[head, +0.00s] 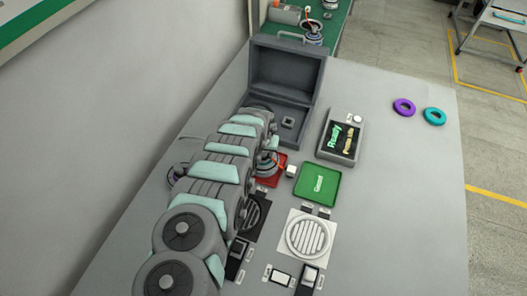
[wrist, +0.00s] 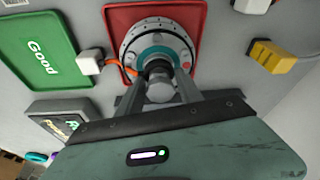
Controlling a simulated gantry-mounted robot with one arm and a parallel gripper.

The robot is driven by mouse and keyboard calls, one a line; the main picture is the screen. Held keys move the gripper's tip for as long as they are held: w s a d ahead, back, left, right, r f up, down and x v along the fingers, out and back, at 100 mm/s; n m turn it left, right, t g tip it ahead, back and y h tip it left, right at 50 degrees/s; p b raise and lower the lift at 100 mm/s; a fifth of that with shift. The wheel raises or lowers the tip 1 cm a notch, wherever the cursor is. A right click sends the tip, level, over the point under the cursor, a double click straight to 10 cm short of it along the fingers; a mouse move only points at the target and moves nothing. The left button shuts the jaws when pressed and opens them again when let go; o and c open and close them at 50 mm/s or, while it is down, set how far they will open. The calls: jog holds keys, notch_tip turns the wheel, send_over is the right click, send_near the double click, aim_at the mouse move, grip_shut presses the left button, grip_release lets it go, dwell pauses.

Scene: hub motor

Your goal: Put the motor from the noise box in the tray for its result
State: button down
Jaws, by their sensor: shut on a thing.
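The hub motor (wrist: 155,30) is a metal disc with a teal ring, a dark shaft and an orange cable ending in a white plug (wrist: 90,62). My gripper (wrist: 160,82) is shut on its shaft. The motor is over the red tray (wrist: 112,18); I cannot tell whether it touches the tray floor. In the head view the motor (head: 267,167) shows beside my arm, which hides my gripper and part of the red tray (head: 280,160). The green tray (head: 318,183), marked "Good", is empty to its right. The grey noise box (head: 288,72) stands open behind, with only a small fixture visible inside.
A device (head: 341,136) with a screen reading "Ready" stands right of the noise box. Black and white round-grille pads (head: 308,236) and small switches are at the front. Purple (head: 403,107) and teal (head: 434,117) rings lie right. The table's right side is mostly clear.

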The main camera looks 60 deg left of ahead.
jog(key=shift+a+f, duration=0.1)
jog(key=shift+f, duration=0.05)
jog(key=c, duration=1.1)
grip_release()
jog(key=shift+w, duration=0.1)
jog(key=o, duration=0.4)
jog(key=shift+f, duration=0.15)
jog(key=p+v, duration=0.1)
jog(key=v, duration=1)
